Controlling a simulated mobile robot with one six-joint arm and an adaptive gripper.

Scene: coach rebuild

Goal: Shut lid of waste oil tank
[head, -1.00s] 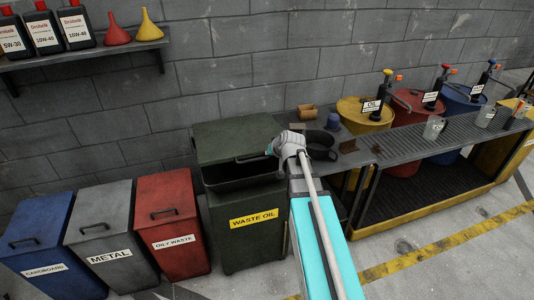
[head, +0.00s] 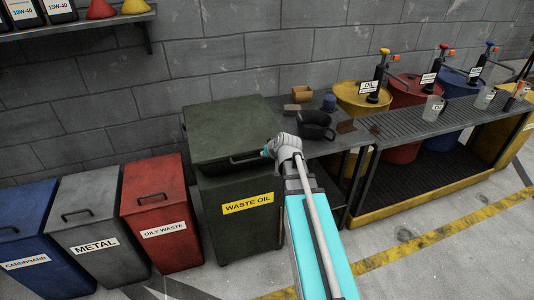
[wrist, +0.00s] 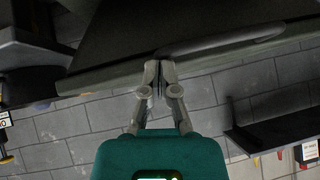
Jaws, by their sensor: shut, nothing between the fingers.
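The green waste oil tank (head: 240,225) stands against the wall with a yellow "WASTE OIL" label. Its green lid (head: 230,125) lies down over the top, level or nearly so; I cannot tell whether a thin gap remains at the rim. The lid's handle (head: 250,159) is at its front edge. My gripper (head: 266,153) is at the right end of that handle, by the lid's front edge. In the wrist view my gripper (wrist: 158,68) is shut and empty, its tips at the lid's edge (wrist: 105,80) beside the handle (wrist: 225,40). Contact is unclear.
Red (head: 160,215), grey (head: 88,225) and blue (head: 25,240) bins stand left of the tank. A bench (head: 340,138) with a black pot (head: 316,125) is close on the right. Oil drums (head: 360,98) stand beyond it. A wall shelf (head: 90,22) is upper left.

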